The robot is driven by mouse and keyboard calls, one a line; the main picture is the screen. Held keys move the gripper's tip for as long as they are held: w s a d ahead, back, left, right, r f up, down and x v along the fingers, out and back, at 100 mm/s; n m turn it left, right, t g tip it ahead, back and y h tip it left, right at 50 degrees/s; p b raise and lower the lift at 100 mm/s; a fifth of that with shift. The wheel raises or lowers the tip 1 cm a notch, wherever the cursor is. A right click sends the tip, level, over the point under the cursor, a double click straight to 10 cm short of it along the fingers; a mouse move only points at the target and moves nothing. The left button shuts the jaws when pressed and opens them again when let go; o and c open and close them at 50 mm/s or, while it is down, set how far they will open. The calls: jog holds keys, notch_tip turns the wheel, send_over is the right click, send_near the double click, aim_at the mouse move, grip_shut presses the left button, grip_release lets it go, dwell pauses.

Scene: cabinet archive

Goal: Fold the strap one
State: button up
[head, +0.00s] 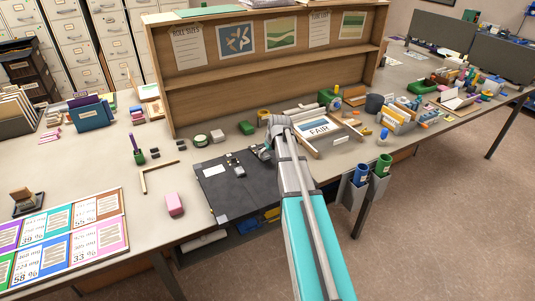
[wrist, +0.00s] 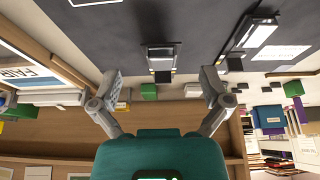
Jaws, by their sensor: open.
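A dark board (head: 212,195) lies on the desk and fills much of the wrist view (wrist: 115,40). Small black-and-grey hinged-looking fittings sit on it; one fitting (wrist: 161,56) is centred ahead of my fingers in the wrist view, and a longer one (wrist: 248,36) lies to its right. Two small fittings also show in the head view, the nearer one (head: 239,172) left of my gripper. I cannot tell which part is the strap. My gripper (wrist: 161,76) is open and empty, its fingers either side of the centred fitting. In the head view my gripper (head: 265,152) is over the board's right edge.
A white label (head: 213,171) is on the board. A pink block (head: 174,204) stands left of it.

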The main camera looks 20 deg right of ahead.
aim_at(267, 165)
jog(key=p+v, duration=0.7)
jog(key=v, duration=0.2)
jog(key=shift+a+f, duration=0.1)
jog(key=shift+f, duration=0.1)
jog(key=b+x, duration=1.3)
jog(key=shift+w+f, duration=0.2)
jog(key=shift+f, duration=0.05)
dwell(0.5)
grip_shut()
jog(key=c, duration=1.3)
grip_release()
jog(key=shift+s+f+b, duration=0.2)
jog(key=shift+f+b, duration=0.75)
jog(key=shift+f, duration=0.05)
jog(key=shift+c, duration=0.2)
grip_shut()
jog(key=o, duration=1.3)
grip_release()
jog(key=shift+r, duration=0.1)
